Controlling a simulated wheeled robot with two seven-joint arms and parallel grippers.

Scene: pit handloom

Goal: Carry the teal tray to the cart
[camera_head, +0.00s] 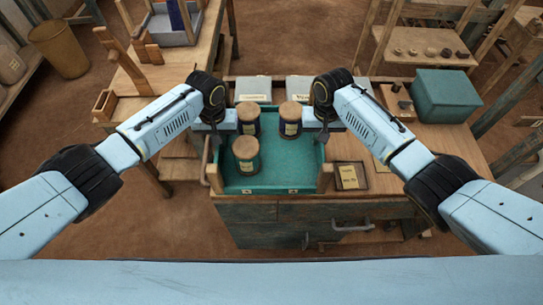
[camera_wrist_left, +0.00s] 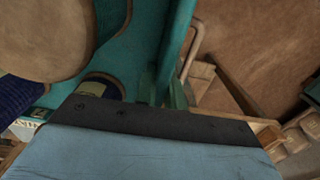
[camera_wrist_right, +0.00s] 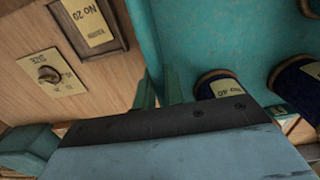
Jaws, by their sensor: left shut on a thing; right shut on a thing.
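The teal tray (camera_head: 270,182) is in the middle of the head view, on or just above a wooden cart or bench top. It carries three dark blue jars with tan lids: one at the back left (camera_head: 248,121), one at the back right (camera_head: 290,122) and one nearer the front (camera_head: 246,155). My left gripper (camera_head: 214,137) is shut on the tray's left wall, which also shows in the left wrist view (camera_wrist_left: 176,45). My right gripper (camera_head: 323,137) is shut on the right wall, seen too in the right wrist view (camera_wrist_right: 150,45). The fingertips are partly hidden.
A teal box (camera_head: 445,95) stands on the bench at the right. A framed label (camera_head: 351,177) lies right of the tray. A wooden table (camera_head: 140,95) with a grey bin (camera_head: 172,28) is at the left. A woven basket (camera_head: 60,48) stands on open brown floor.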

